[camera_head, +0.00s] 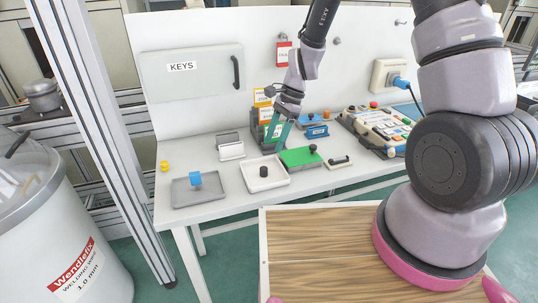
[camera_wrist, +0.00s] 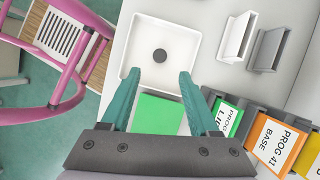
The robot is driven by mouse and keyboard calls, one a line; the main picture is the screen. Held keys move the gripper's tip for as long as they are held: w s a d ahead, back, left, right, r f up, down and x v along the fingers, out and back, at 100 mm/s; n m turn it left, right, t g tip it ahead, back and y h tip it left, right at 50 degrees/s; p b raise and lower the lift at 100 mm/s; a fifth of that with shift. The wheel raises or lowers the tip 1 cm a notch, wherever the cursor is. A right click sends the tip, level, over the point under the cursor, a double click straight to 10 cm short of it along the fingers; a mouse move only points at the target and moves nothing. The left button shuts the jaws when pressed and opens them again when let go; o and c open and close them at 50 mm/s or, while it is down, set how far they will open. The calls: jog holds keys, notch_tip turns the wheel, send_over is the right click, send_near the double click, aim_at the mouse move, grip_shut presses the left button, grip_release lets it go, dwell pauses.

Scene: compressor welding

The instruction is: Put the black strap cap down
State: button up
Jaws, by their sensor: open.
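The black strap cap (camera_head: 263,171) stands as a small dark cylinder on the floor of a white square tray (camera_head: 250,184). In the wrist view the cap (camera_wrist: 160,55) is a dark disc near the middle of the tray (camera_wrist: 190,40), apart from the walls. My gripper (camera_head: 277,132) is open, with teal fingers pointing down above the table, behind the cap in the head view. In the wrist view the fingertips (camera_wrist: 158,77) are apart with nothing between them, and the cap lies beyond them.
A green block (camera_head: 300,157) sits right of the tray; a grey tray with a blue cap (camera_head: 195,179) sits left. Upright holders (camera_head: 231,151) and labelled card bins (camera_wrist: 275,145) stand behind. A control box (camera_head: 380,128) is at the right. The front table edge is clear.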

jog(key=shift+v, duration=1.65)
jog(key=s+d+r+n+t, duration=0.15)
jog(key=d+r, duration=0.25)
jog(key=r, duration=0.5)
jog(key=d+r+n+t, duration=0.2)
jog(key=d+r, duration=0.2)
jog(key=r, duration=0.5)
jog(key=s+d+r+n+t+h, duration=0.2)
jog(key=s+d+r+n+t, duration=0.3)
jog(key=s+d+r, duration=0.5)
jog(key=s+r, duration=0.3)
jog(key=shift+s+r+t, duration=0.3)
jog(key=shift+r+t, duration=0.05)
